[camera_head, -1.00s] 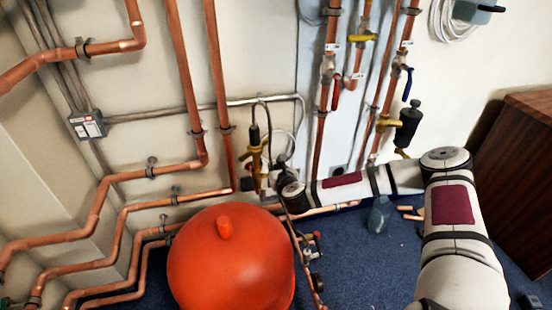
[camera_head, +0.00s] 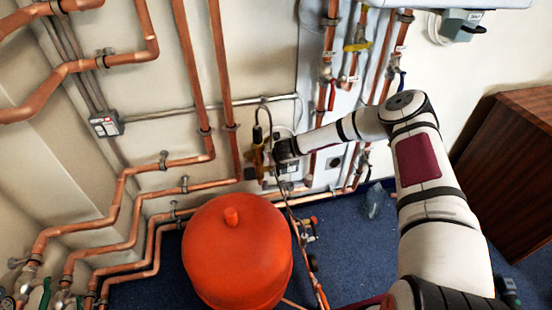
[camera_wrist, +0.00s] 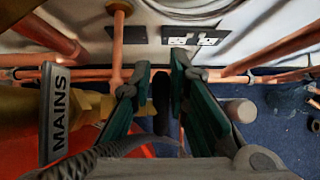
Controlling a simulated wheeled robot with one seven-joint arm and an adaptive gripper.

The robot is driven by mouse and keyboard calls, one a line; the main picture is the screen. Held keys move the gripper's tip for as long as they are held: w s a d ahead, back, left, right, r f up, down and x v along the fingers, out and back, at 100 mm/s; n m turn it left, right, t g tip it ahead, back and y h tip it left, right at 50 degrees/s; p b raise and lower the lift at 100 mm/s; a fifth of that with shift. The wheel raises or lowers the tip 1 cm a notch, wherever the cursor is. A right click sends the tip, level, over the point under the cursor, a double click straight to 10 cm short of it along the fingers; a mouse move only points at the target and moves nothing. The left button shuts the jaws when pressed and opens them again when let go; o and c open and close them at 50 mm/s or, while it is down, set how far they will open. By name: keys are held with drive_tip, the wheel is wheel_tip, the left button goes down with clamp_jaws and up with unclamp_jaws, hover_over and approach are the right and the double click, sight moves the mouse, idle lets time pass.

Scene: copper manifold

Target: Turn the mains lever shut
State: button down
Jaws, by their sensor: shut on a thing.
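The brass mains valve (camera_head: 258,158) stands on a pipe against the wall, left of my gripper in the head view. Its body (camera_wrist: 95,104) fills the left of the wrist view, beside a grey tag marked MAINS (camera_wrist: 56,115). My gripper (camera_wrist: 154,82) has its two green-sided fingers on either side of a dark bar, the mains lever (camera_wrist: 162,105), and is shut on it. The lever's full length and its angle to the pipe are hard to tell. In the head view my gripper (camera_head: 280,150) is right beside the valve and hides the lever.
An orange tank (camera_head: 237,262) stands below the valve. Copper pipes (camera_head: 125,190) run along the left wall. More pipes with red and blue handles (camera_head: 331,97) stand right of the valve. A wooden cabinet (camera_head: 515,165) is at right. A ribbed hose (camera_wrist: 105,152) crosses near my fingers.

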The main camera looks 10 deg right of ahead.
drive_tip(key=shift+f, duration=0.15)
idle(0.5)
drive_tip(key=c, duration=1.5)
unclamp_jaws()
drive_tip(key=v, duration=1.2)
drive_tip(key=shift+w, duration=0.2)
